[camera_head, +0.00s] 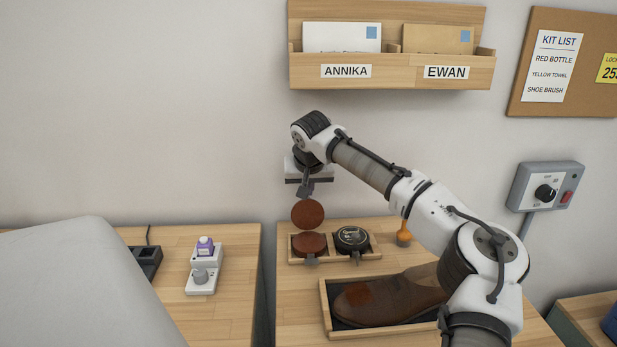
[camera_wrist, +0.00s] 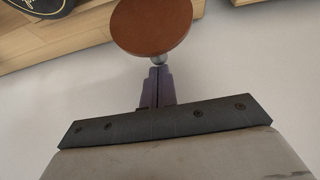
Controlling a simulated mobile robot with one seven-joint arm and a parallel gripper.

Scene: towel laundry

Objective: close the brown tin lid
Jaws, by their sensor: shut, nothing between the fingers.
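The brown tin (camera_head: 309,245) sits in the left place of a small wooden holder on the table. Its brown lid (camera_head: 308,213) stands raised and open behind the tin, with its round face visible. In the wrist view the lid (camera_wrist: 152,25) shows large at the top, just beyond my fingertips. My gripper (camera_head: 305,194) hangs above the lid with its fingers together and nothing between them. In the wrist view the fingertips (camera_wrist: 158,72) are close to a small round metal part at the lid's edge; I cannot tell whether they touch.
A black tin (camera_head: 352,238) sits right of the brown tin in the holder. A brown shoe (camera_head: 385,301) lies in a wooden tray in front. An orange-handled item (camera_head: 404,234) stands to the right. A letter rack (camera_head: 392,72) hangs on the wall above my gripper.

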